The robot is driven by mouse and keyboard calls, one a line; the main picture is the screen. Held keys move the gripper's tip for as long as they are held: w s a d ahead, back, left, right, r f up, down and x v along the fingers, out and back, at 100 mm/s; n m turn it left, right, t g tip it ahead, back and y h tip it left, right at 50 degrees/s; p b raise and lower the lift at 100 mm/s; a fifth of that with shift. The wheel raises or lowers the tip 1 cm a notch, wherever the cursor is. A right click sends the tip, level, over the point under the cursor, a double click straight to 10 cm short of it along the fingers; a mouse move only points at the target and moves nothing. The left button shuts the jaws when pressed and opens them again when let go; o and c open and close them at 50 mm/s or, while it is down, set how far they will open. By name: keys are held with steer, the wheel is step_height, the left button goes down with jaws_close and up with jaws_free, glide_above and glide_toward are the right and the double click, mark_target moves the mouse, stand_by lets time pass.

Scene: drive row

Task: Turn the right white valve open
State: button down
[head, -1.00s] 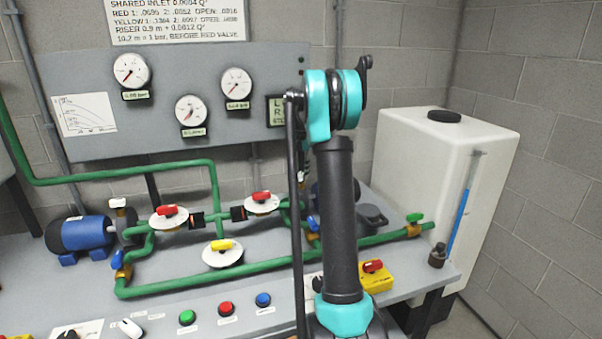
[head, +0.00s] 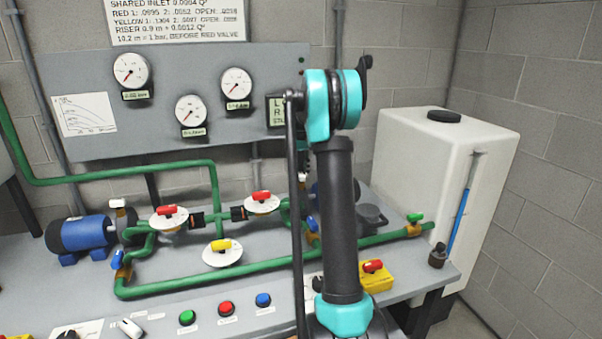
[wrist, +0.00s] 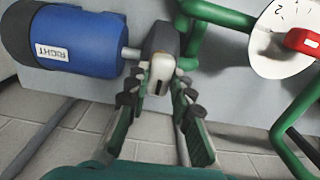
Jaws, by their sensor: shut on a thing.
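The right white valve shows in the wrist view as a white handle (wrist: 160,72) with a dark slot, on the dark pump body beside the blue motor (wrist: 72,45) labelled RIGHT. My gripper (wrist: 160,88) has one finger on each side of the white handle and is shut on it. In the head view my arm hides the gripper and this valve. Another white valve handle (head: 117,203) stands on the left pump in the head view.
Green pipes with red valves (head: 169,213) (head: 262,200) and a yellow valve (head: 222,246) run across the grey bench left of my arm. A red-and-yellow switch box (head: 376,276) is at the front right. A white tank (head: 425,150) stands behind.

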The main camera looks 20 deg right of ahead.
mark_target(301, 173)
stand_by(0.4)
steer(key=c, duration=1.3)
jaws_free()
step_height(301, 173, up, 12)
steer(key=shift+r, duration=0.1)
steer(key=s+a+f+t, duration=0.1)
steer(key=s+a+f, duration=0.3)
steer(key=s+f, duration=0.4)
steer(key=s+a+f+t, duration=0.1)
steer(key=s+a+f, duration=0.4)
steer(key=s, duration=1.4)
steer(key=s+a+f+t, duration=0.2)
steer(key=s+a+f, duration=0.3)
steer(key=s+f, duration=0.6)
steer(key=shift+s+a+f, duration=0.1)
steer(key=shift+s+a, duration=0.05)
steer(key=shift+s, duration=1.3)
